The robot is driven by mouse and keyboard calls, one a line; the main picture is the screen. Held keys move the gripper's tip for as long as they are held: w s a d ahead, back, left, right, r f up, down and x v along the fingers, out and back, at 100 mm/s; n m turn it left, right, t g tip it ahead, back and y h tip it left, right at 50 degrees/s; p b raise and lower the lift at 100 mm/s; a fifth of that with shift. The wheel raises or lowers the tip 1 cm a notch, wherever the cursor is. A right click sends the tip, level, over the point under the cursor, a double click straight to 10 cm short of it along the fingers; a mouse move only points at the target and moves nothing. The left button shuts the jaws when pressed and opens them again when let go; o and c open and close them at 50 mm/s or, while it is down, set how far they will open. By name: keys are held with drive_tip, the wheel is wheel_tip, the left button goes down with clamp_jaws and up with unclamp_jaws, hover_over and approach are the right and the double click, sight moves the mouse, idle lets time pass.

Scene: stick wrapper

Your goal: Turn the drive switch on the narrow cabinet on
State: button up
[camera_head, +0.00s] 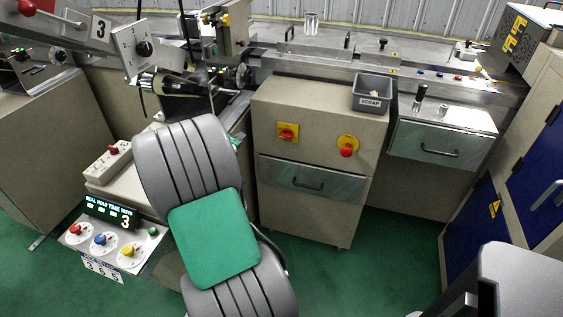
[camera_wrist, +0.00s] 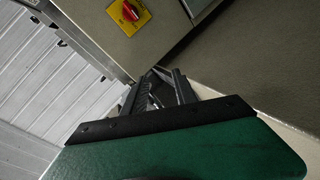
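The narrow beige cabinet (camera_head: 315,215) stands near the middle in the head view, with a steel drawer front. On its upper face sit a red switch on a square yellow plate (camera_head: 288,132) and a red knob on a round yellow plate (camera_head: 347,146). In the wrist view a red rotary switch (camera_wrist: 131,10) on a square yellow plate shows at the top; I cannot tell if it is the same one. My gripper (camera_wrist: 163,78) points towards the panel below that switch, apart from the switch. Its dark fingers look foreshortened; their opening is unclear.
A grey SCRAP bin (camera_head: 372,94) sits on the cabinet top. A control box (camera_head: 118,238) with several coloured knobs stands at the lower left. A steel drawer (camera_head: 438,146) lies to the right. A blue-doored cabinet (camera_head: 541,175) stands at the far right. Green floor (camera_head: 385,255) is open in front.

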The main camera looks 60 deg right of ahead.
sight(285, 137)
drive_tip(key=s+d+f+n+g+h+b, duration=0.1)
drive_tip(key=s+d+f+n+h+b, duration=0.25)
drive_tip(key=s+d+f, duration=0.6)
drive_tip(key=shift+h, duration=0.35)
drive_tip(key=d, duration=0.2)
drive_tip(key=w+d+r, duration=0.1)
drive_tip(key=d, duration=0.5)
drive_tip(key=shift+w+d+r+p, duration=0.15)
drive_tip(key=shift+w+d+p, duration=0.1)
drive_tip(key=shift+p, duration=0.1)
drive_tip(key=shift+a+n, duration=0.1)
drive_tip(key=shift+n, duration=0.15)
drive_tip(key=shift+c, duration=0.5)
clamp_jaws()
